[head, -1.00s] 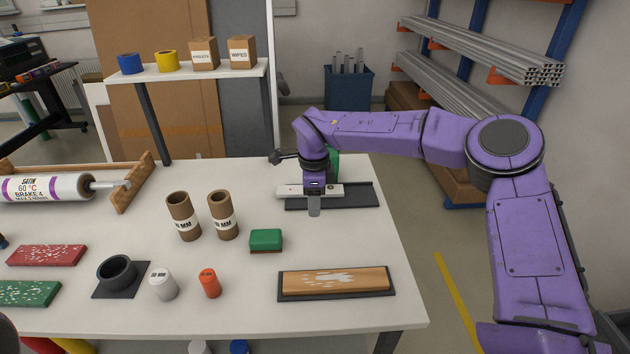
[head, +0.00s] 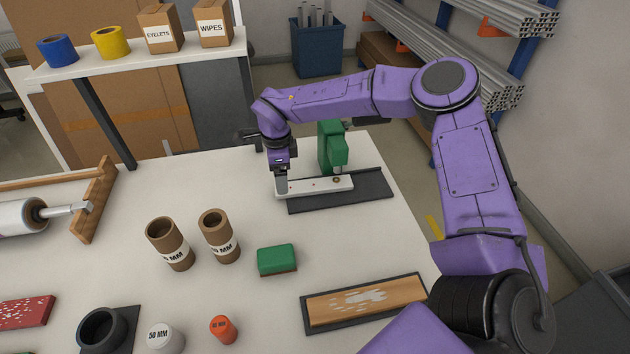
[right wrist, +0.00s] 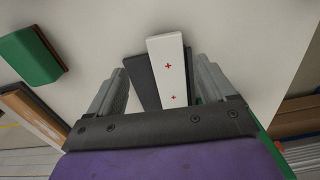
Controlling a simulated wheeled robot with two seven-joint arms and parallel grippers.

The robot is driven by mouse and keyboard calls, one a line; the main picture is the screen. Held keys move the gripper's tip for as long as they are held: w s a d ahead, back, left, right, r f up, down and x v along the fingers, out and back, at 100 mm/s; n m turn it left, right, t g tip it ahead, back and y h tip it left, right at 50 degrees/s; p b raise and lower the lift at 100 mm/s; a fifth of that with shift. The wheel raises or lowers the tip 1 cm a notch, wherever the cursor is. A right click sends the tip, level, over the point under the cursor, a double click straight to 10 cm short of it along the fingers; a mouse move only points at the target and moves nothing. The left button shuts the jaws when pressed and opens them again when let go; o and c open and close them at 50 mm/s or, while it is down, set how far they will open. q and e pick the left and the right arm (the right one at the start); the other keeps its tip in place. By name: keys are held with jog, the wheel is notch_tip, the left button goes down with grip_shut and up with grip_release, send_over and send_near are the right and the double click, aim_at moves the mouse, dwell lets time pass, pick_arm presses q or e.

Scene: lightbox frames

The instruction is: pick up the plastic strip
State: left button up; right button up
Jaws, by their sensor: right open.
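The plastic strip (head: 318,186) is a flat white bar at the back right of the table, lying on or over a dark base plate (head: 365,190) below a green hand press (head: 331,150). In the right wrist view the strip (right wrist: 168,70) shows two small red crosses. My right gripper (head: 281,188) is over the strip's left end and points down. In the right wrist view its open fingers (right wrist: 160,72) stand one on each side of the strip, with gaps. Whether they are low enough to straddle it is unclear. My left gripper is out of view.
A green block (head: 276,258) and two brown tubes (head: 169,243) stand nearer on the white table (head: 230,310). A wooden board in a dark tray (head: 312,318) lies at the front right. A shelf (head: 130,62) rises at the back left.

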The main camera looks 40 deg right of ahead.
jog(key=f, duration=0.2)
jog(key=w+f+p, duration=0.1)
jog(key=f, duration=0.1)
jog(key=w+a+f, duration=0.1)
jog(key=f, duration=0.1)
jog(key=shift+w, duration=0.15)
jog(key=shift+s+d+r, duration=0.1)
jog(key=shift+s+r, duration=0.2)
jog(key=shift+s, duration=0.1)
jog(key=shift+c, duration=0.3)
jog(key=shift+s+r, duration=0.1)
jog(key=shift+s, duration=0.05)
jog(key=c, duration=1.1)
jog(key=shift+c, duration=0.2)
